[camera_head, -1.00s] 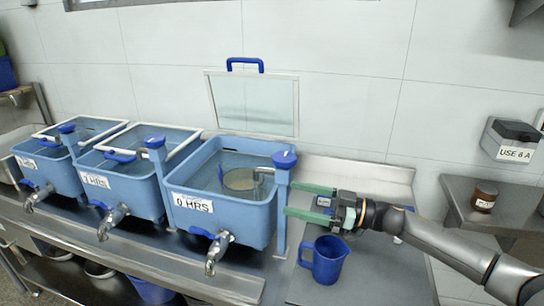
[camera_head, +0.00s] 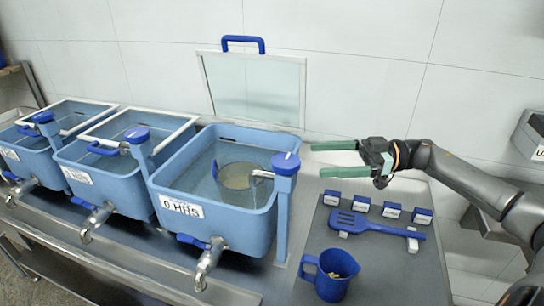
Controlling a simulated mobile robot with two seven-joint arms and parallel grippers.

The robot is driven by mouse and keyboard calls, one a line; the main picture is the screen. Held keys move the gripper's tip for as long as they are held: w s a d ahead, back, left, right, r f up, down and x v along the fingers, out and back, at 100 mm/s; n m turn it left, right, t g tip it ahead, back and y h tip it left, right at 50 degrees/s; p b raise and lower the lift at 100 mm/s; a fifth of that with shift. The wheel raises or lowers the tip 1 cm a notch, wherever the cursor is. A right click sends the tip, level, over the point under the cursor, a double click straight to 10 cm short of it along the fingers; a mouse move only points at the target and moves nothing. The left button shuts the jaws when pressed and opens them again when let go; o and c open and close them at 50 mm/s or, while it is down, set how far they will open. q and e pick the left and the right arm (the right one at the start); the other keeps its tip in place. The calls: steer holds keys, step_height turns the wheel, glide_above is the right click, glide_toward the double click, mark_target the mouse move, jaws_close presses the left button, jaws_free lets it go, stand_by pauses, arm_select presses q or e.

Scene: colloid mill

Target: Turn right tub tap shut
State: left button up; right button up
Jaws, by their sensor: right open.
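The right tub (camera_head: 250,203) is blue, labelled "0 HRS", and holds water with a round sieve-like vessel (camera_head: 238,181) in it. Its tap stands on a blue post at the tub's right corner, with a round blue knob (camera_head: 286,163) on top and a metal spout (camera_head: 262,174) pointing left over the vessel. A thin stream seems to fall from the spout. A lower metal outlet (camera_head: 209,262) with a blue lever (camera_head: 191,240) sits on the tub's front. My right gripper (camera_head: 322,159) is open and empty, its green fingers pointing left, just right of the knob and apart from it. My left gripper is not in view.
Two similar blue tubs (camera_head: 110,188) stand to the left, each with a blue-knobbed post. A blue jug (camera_head: 331,274), a blue slotted turner (camera_head: 372,225) and several small labelled blocks (camera_head: 391,210) occupy the right counter. A clear lid (camera_head: 252,88) leans on the wall.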

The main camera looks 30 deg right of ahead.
mark_target(282, 161)
steer(key=p+x, duration=0.2)
steer(key=x, duration=0.8)
steer(key=shift+a+r, duration=0.1)
steer(key=shift+a, duration=0.3)
steer(key=shift+w+a, duration=0.35)
steer(key=shift+a, duration=0.15)
steer(key=shift+c, duration=0.4)
steer(key=c, duration=1.2)
